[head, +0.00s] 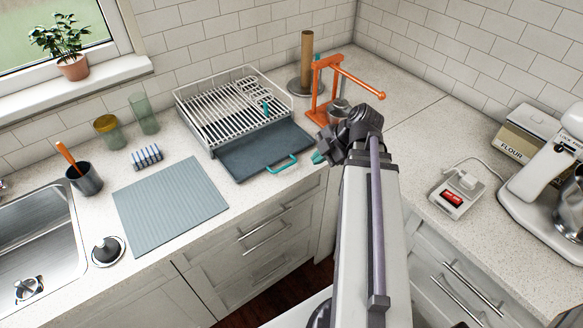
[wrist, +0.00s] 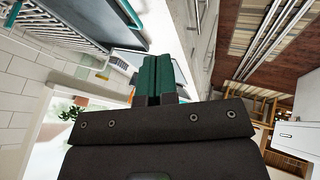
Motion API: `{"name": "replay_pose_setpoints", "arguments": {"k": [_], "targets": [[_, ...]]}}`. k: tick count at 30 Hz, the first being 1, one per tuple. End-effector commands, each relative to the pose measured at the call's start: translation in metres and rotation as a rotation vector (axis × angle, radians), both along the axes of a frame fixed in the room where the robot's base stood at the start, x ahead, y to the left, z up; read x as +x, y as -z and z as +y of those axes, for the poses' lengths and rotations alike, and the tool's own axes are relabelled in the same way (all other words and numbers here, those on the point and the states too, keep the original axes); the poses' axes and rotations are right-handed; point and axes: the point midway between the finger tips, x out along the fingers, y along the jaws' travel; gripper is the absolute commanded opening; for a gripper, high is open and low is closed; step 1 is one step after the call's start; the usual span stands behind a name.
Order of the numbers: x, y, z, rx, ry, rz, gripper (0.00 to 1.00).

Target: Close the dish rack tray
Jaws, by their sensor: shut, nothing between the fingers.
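The dish rack (head: 196,128) is a white wire rack with slats on the counter by the tiled wall. Its dark grey tray (head: 262,145) sticks far out at the front and lies flat. A teal handle (head: 280,168) is on the tray's front edge. My gripper (head: 317,157) is just right of the tray's front corner, apart from the handle, partly hidden by my wrist. In the wrist view its teal fingers (wrist: 160,78) are together and empty. The tray (wrist: 100,22) and handle (wrist: 130,13) also show there at the upper left.
An orange stand (head: 322,90) and a paper-towel holder (head: 307,60) stand behind my wrist. A grey mat (head: 170,205), a striped sponge (head: 146,156), glasses and a dark cup (head: 85,180) are to the left, before the sink (head: 35,250). Counter in front of the tray is clear.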

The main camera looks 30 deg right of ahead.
Motion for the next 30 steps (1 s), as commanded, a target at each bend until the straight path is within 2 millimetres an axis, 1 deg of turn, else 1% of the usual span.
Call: {"name": "replay_pose_setpoints", "arguments": {"k": [2, 5, 8, 12, 19, 21, 24, 27, 30], "targets": [[0.000, 0.002, 0.001, 0.000, 0.000, 0.001, 0.00], [0.003, 0.011, 0.003, 0.000, 0.000, 0.001, 0.00], [0.009, 0.027, 0.009, 0.000, -0.001, 0.002, 0.00], [0.021, 0.055, 0.021, -0.001, -0.002, 0.002, 0.00], [0.040, 0.096, 0.041, 0.000, -0.001, 0.003, 0.00], [0.056, 0.089, 0.040, -0.001, 0.000, 0.002, 0.00], [0.069, 0.091, 0.042, -0.001, 0.000, 0.003, 0.00], [0.076, 0.091, 0.043, 0.000, 0.002, 0.004, 0.00], [0.078, 0.091, 0.044, -0.001, 0.002, 0.004, 0.00]]}}
